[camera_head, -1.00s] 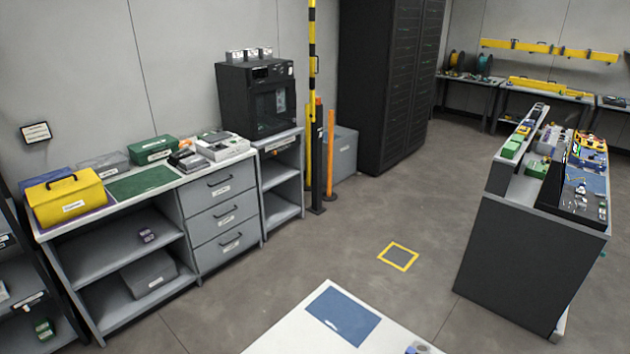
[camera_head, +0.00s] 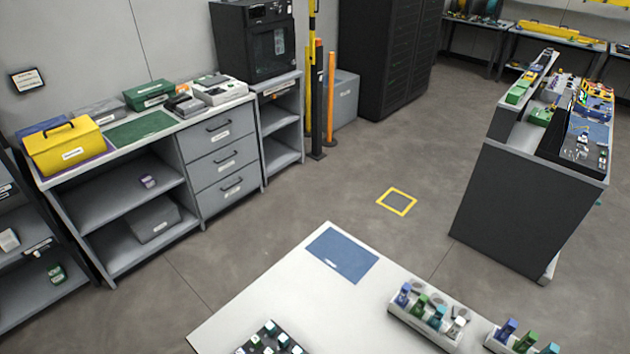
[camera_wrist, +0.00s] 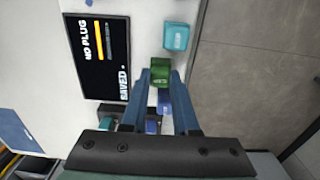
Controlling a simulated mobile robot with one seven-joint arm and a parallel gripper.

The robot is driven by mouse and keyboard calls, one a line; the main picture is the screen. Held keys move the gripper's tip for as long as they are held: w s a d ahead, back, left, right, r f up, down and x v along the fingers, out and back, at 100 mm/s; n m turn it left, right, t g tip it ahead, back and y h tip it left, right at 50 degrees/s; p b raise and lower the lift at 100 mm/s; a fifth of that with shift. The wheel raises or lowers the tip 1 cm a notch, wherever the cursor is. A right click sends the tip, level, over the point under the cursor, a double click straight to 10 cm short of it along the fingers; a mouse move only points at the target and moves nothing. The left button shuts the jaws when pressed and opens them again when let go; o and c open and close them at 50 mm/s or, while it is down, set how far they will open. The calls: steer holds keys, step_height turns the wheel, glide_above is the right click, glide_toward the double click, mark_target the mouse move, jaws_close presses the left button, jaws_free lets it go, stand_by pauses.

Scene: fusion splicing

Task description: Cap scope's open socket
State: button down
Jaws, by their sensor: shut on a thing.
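In the wrist view my gripper (camera_wrist: 160,82) reaches over a white surface and is shut on a small green piece (camera_wrist: 160,71), held between the fingertips. A black screen (camera_wrist: 100,57) reading "NO PLUG" and "SAVED" lies left of the fingers; it may belong to the scope, but I cannot tell. A teal block (camera_wrist: 176,36) stands beyond the green piece, near the surface's edge. A blue piece (camera_wrist: 164,97) shows between the fingers, nearer the palm. No open socket can be made out. My gripper is outside the head view.
In the head view a white table (camera_head: 255,298) holds a blue mat (camera_head: 342,256), pale racks of coloured pieces (camera_head: 428,322) (camera_head: 522,342) and a dark tray of small parts (camera_head: 268,340). A shelf bench (camera_head: 90,215) and dark counter (camera_head: 520,215) stand beyond open floor.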

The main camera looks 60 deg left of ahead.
steer(key=c, duration=0.6)
jaws_free()
step_height(320, 180, up, 6)
steer(key=p, duration=0.6)
stand_by(0.4)
